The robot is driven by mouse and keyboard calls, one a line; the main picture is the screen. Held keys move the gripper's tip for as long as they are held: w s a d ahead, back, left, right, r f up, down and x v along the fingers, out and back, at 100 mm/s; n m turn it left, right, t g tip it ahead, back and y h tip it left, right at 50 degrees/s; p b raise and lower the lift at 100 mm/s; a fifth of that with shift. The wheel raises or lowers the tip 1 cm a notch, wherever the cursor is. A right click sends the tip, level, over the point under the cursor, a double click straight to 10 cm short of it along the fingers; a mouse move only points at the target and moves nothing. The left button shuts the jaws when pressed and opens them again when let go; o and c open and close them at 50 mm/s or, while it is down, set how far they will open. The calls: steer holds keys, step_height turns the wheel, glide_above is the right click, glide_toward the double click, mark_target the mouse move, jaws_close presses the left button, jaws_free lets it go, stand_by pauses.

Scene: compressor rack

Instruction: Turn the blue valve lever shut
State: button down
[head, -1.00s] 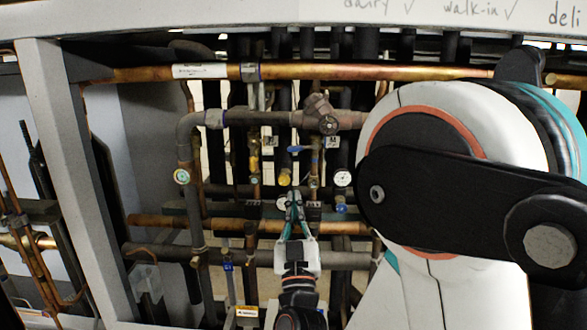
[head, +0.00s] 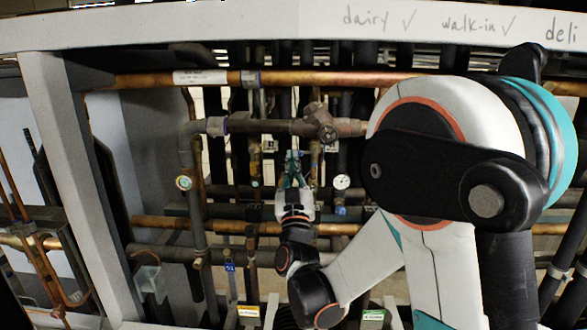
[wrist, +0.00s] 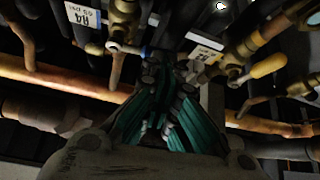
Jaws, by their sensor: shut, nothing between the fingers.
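The blue valve lever (head: 301,153) is a small blue handle in the middle of the rack, below the brown valve body, and the fingertips partly cover it. In the wrist view a thin blue edge (wrist: 146,51) shows just beyond the fingertips; I cannot tell for sure that it is the lever. My gripper (head: 292,162) has teal fingers pointing up into the rack. It is shut and empty, right in front of or against the lever; contact cannot be told. In the wrist view my gripper (wrist: 163,85) reaches toward dark pipes.
A copper pipe (wrist: 60,76) crosses behind the fingers. A yellow handle (wrist: 268,66) and a white tag (wrist: 207,45) sit at right, an R4 tag (wrist: 83,15) at upper left. A brown valve body (head: 321,121) and a white gauge (head: 341,182) stand near the gripper.

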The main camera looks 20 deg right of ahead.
steer(key=shift+w+r+m+g+h+b, duration=0.15)
steer(key=shift+r+m+h+b, duration=0.25)
steer(key=shift+m+h, duration=0.35)
steer(key=shift+w+r+m+g+h+b, duration=0.15)
steer(key=shift+r+m+h+b, duration=0.25)
steer(key=shift+m, duration=0.55)
